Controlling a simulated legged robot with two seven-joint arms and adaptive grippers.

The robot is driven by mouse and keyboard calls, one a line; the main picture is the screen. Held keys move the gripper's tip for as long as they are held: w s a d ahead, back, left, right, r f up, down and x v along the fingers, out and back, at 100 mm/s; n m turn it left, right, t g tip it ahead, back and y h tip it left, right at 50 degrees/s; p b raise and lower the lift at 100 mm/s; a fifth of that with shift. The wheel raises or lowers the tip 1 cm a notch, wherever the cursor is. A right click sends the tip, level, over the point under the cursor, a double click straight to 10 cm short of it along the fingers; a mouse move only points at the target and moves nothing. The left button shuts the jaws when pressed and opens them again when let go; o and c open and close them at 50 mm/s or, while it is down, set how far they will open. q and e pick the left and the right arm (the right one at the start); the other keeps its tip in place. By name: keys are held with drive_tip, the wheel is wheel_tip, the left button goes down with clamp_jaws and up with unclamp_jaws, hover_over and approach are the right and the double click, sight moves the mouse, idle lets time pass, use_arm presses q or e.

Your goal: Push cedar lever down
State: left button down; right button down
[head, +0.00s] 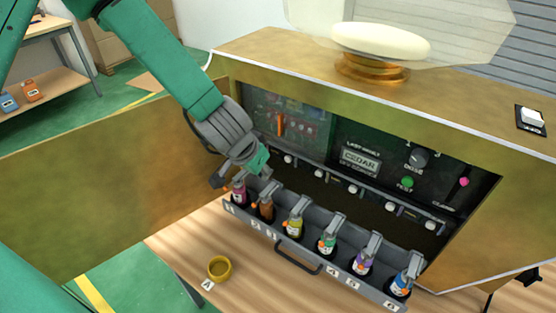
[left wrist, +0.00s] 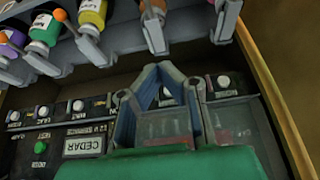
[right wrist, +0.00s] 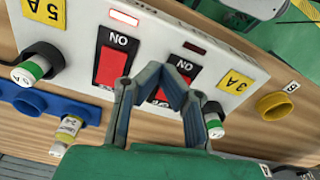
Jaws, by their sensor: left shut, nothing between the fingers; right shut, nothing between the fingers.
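The tray (head: 262,226) holds a row of several bottles, each under a grey lever. A display (head: 359,160) reads CEDAR, and it also shows in the left wrist view (left wrist: 84,146). I cannot tell which lever is the cedar one. My left gripper (head: 254,164) is shut and empty, near the grey levers at the tray's left end, by the purple bottle (head: 239,193) and brown bottle (head: 265,208). In the left wrist view its closed fingers (left wrist: 168,72) lie below a grey lever (left wrist: 153,33). My right gripper (right wrist: 166,70) is shut and empty before a white panel (right wrist: 150,42).
A yellow cup (head: 219,268) sits on the wooden table. Red switches (right wrist: 112,65) are near my right gripper.

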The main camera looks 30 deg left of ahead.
use_arm(q)
drive_tip(key=p+v, duration=0.7)
drive_tip(key=v, duration=0.3)
drive_tip(key=shift+w+r+p, duration=0.3)
drive_tip(key=shift+r+p, duration=0.1)
drive_tip(key=shift+r, duration=0.05)
drive_tip(key=shift+d, duration=0.1)
